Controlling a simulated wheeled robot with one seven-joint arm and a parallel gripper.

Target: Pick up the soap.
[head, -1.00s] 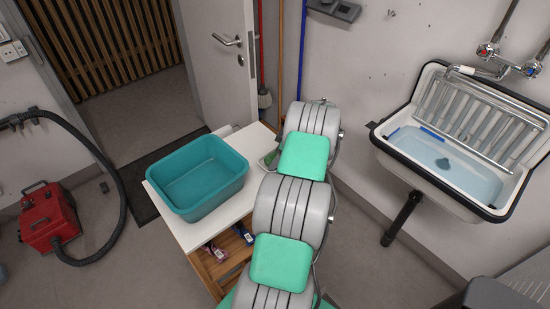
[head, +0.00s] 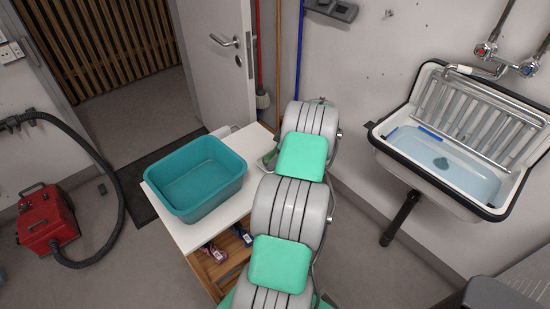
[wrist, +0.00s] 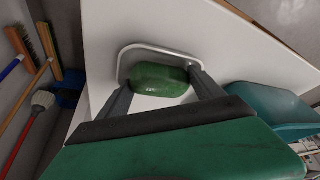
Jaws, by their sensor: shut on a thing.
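The green soap (wrist: 158,79) lies in a white soap dish (wrist: 131,50) on the white tabletop in the wrist view. My gripper (wrist: 158,86) reaches down over the dish with one finger at each side of the soap. It is shut on the soap, which appears still within the dish's rim. In the head view my arm covers the gripper and most of the dish; only a bit of green and white shows beside the arm.
A teal basin (head: 196,177) stands on the white table (head: 190,236), close to the dish. A wall sink (head: 450,165) with water is at the right. Brooms (wrist: 30,50) lean at the wall behind. A red vacuum (head: 46,217) stands on the floor at the left.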

